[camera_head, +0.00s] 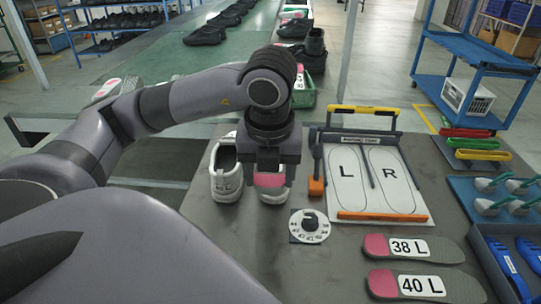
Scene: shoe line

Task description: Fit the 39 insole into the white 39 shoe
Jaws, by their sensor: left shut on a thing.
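My left gripper (270,160) points down over the right-hand one of two white shoes and is shut on an insole. The insole's pink heel (270,180) shows just under the jaws, at the opening of that white shoe (273,196); the rest of it is hidden, so how deep it sits I cannot tell. No size label shows on the held insole or the shoes. The other white shoe (226,186) stands to the left, upright and open. My right gripper is not in view.
A board marked L and R (345,185) stands right of the shoes, with a dial (309,226) in front. Insoles 38 L (412,248) and 40 L (423,285) lie front right. Trays of blue parts (508,265) line the right edge.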

